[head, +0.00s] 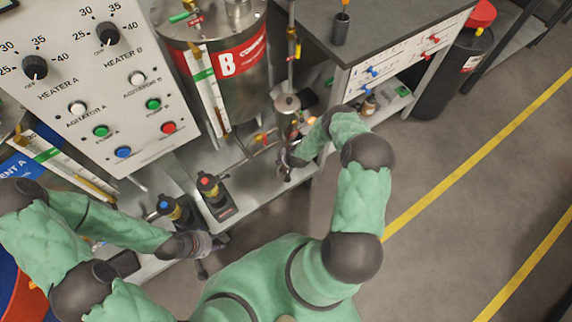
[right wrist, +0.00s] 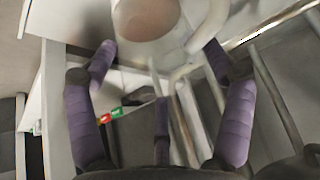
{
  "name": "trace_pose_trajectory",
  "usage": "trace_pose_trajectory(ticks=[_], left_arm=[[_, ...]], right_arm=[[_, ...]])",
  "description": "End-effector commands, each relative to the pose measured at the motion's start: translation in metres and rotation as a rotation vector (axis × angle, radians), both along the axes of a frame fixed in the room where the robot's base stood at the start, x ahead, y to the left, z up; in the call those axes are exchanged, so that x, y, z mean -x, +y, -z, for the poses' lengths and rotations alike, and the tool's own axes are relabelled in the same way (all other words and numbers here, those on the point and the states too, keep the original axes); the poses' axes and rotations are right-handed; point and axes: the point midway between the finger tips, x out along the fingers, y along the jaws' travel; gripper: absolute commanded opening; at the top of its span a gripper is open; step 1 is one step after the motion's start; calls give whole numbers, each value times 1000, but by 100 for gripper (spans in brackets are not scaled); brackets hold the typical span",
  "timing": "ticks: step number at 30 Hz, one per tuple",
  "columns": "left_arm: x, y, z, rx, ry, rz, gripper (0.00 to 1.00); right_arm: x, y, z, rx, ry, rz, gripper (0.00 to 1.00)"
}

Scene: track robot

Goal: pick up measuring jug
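The measuring jug appears to be the shiny metal vessel with a curved handle (right wrist: 203,38) at the top of the right wrist view. Its brownish round part (right wrist: 147,18) shows between my fingertips. In the head view a small steel vessel (head: 287,108) stands at the bench end, just beyond my right gripper (head: 284,166); I cannot tell if it is the same thing. My right gripper (right wrist: 160,62) is open, with purple fingers spread on either side of the jug. Contact is unclear. My left gripper (head: 203,248) hangs by the bench's front edge, its opening unclear.
A control panel (head: 98,95) and tank B (head: 235,75) stand on the steel bench. Two valves with a red (head: 210,185) and a blue knob (head: 168,205) sit near the front edge. A grey-topped cabinet (head: 380,25) is behind. The floor (head: 455,150) at right is clear.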

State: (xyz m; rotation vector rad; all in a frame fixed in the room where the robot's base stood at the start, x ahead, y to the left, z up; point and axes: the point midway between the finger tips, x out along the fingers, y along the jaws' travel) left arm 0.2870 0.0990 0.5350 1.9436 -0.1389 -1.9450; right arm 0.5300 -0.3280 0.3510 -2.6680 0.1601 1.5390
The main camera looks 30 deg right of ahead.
Motion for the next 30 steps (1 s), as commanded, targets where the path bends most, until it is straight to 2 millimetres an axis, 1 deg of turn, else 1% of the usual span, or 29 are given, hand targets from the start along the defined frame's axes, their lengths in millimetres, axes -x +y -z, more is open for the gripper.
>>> trace_pose_trajectory(ticks=[1, 2, 14, 22, 30], left_arm=[[0, 0, 0, 0, 0, 0, 38], [0, 0, 0, 0, 0, 0, 38], [0, 0, -2, 0, 0, 0, 38], [0, 0, -12, 0, 0, 0, 38], [0, 0, -21, 0, 0, 0, 38]], right_arm=[[2, 2, 2, -4, 5, -1, 29], [2, 2, 2, -4, 5, -1, 23], [3, 3, 0, -5, 6, -1, 22], [2, 1, -16, -3, 4, 0, 22], [28, 4, -15, -3, 7, 0, 22]])
